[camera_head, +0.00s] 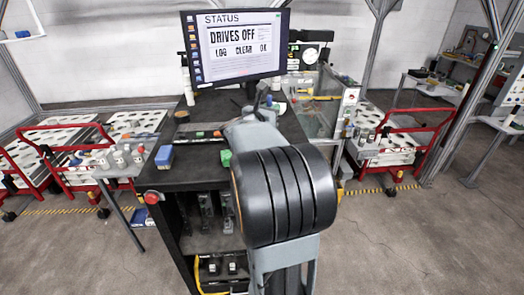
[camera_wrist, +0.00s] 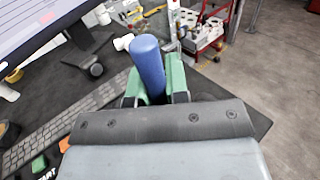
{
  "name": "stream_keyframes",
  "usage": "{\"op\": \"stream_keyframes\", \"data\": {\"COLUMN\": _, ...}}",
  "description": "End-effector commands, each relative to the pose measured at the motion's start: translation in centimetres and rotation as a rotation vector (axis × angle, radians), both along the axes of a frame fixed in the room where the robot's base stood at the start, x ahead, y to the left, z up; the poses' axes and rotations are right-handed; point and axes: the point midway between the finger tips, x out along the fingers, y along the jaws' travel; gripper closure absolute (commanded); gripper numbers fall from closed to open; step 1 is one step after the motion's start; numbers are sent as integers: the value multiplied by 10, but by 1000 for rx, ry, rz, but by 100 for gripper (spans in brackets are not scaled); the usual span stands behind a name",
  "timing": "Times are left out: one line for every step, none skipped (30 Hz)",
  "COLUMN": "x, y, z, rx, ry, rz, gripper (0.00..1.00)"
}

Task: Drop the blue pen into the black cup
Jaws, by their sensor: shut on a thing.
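The blue pen (camera_wrist: 148,62) is a thick blue cylinder, standing up from between my gripper's green fingers in the wrist view. My gripper (camera_wrist: 157,82) is shut on it, above the dark bench top. In the head view my own arm hides most of the gripper, and I cannot make out the pen there. I cannot pick out the black cup for sure in either view.
A dark workbench (camera_head: 190,180) carries a monitor (camera_head: 235,45) at the back. A blue box (camera_head: 164,157) lies near its left edge. A keyboard (camera_wrist: 50,128) lies left of my gripper. Red carts (camera_head: 400,142) stand on both sides; floor shows at right.

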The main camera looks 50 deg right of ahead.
Motion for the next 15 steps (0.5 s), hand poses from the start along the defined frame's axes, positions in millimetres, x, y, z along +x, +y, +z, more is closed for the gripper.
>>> {"op": "stream_keyframes", "data": {"x": 0, "y": 0, "z": -5, "rx": 1, "ry": 1, "rz": 1, "gripper": 100}}
{"op": "stream_keyframes", "data": {"x": 0, "y": 0, "z": -7, "rx": 1, "ry": 1, "rz": 1, "gripper": 100}}
{"op": "stream_keyframes", "data": {"x": 0, "y": 1, "z": -8, "rx": 1, "ry": 0, "rz": 2, "gripper": 100}}
{"op": "stream_keyframes", "data": {"x": 1, "y": 1, "z": -9, "rx": 1, "ry": 0, "rz": 2, "gripper": 100}}
{"op": "stream_keyframes", "data": {"x": 1, "y": 1, "z": -10, "rx": 1, "ry": -1, "rz": 2, "gripper": 100}}
{"op": "stream_keyframes", "data": {"x": 1, "y": 1, "z": -11, "rx": 1, "ry": -1, "rz": 3, "gripper": 100}}
{"op": "stream_keyframes", "data": {"x": 1, "y": 1, "z": -11, "rx": 1, "ry": -1, "rz": 3, "gripper": 100}}
{"op": "stream_keyframes", "data": {"x": 1, "y": 1, "z": -11, "rx": 1, "ry": -1, "rz": 4, "gripper": 100}}
{"op": "stream_keyframes", "data": {"x": 1, "y": 2, "z": -12, "rx": 1, "ry": -1, "rz": 4, "gripper": 100}}
{"op": "stream_keyframes", "data": {"x": 1, "y": 2, "z": -12, "rx": 1, "ry": -1, "rz": 4, "gripper": 100}}
{"op": "stream_keyframes", "data": {"x": 1, "y": 2, "z": -12, "rx": 1, "ry": -1, "rz": 5, "gripper": 100}}
{"op": "stream_keyframes", "data": {"x": 1, "y": 2, "z": -12, "rx": 1, "ry": -1, "rz": 5, "gripper": 100}}
{"op": "stream_keyframes", "data": {"x": 2, "y": 2, "z": -11, "rx": 1, "ry": -1, "rz": 5, "gripper": 100}}
{"op": "stream_keyframes", "data": {"x": 2, "y": 2, "z": -11, "rx": 1, "ry": -1, "rz": 5, "gripper": 100}}
{"op": "stream_keyframes", "data": {"x": 2, "y": 2, "z": -11, "rx": 1, "ry": -1, "rz": 5, "gripper": 100}}
